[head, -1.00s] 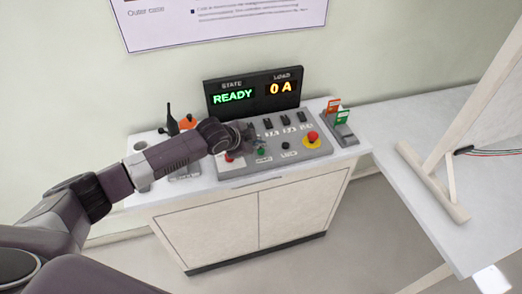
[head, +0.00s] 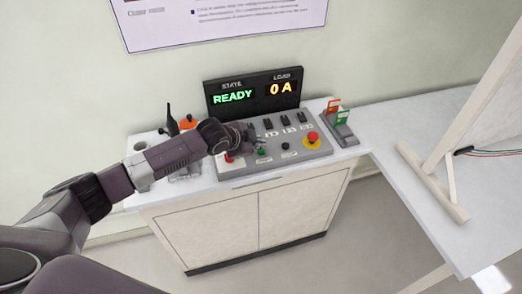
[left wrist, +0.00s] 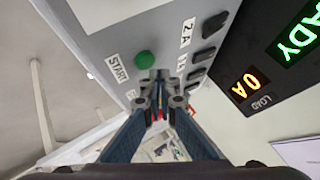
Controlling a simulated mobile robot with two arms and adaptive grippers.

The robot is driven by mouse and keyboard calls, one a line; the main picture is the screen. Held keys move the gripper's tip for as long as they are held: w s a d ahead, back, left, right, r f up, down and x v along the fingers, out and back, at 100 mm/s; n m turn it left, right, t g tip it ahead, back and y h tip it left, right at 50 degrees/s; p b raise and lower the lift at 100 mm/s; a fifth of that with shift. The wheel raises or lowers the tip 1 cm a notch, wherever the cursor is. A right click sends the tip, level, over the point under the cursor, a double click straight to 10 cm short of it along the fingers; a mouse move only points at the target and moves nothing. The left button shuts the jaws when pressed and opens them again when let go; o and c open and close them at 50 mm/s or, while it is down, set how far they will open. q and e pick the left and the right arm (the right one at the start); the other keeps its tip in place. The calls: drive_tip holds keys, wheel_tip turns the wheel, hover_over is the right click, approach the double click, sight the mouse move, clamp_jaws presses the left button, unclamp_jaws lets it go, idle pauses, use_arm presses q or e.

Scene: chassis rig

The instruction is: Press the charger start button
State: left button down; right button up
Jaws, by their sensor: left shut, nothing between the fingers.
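The green start button (head: 261,151) sits on the front left of the grey control panel (head: 318,150). In the left wrist view the green button (left wrist: 145,59) is round and raised, beside a START label (left wrist: 117,68). My left gripper (head: 252,140) hangs over the left part of the panel, just behind and left of the button. In the left wrist view the fingers of the left gripper (left wrist: 160,88) are together and empty, close beside the button. Whether they touch the panel I cannot tell. My right gripper is in no view.
The display (head: 253,92) reads READY and 0 A. An orange item (head: 188,122) stands left; a card holder (head: 341,135) stands right.

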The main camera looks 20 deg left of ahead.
sight(260, 152)
use_arm(q)
drive_tip(key=shift+f, duration=0.35)
drive_tip(key=shift+f, duration=0.55)
idle(0.8)
drive_tip(key=shift+r+p, duration=0.7)
drive_tip(key=shift+r, duration=0.2)
drive_tip(key=shift+r, duration=0.1)
wheel_tip(260, 152, up, 5)
drive_tip(key=p, duration=0.5)
idle(0.4)
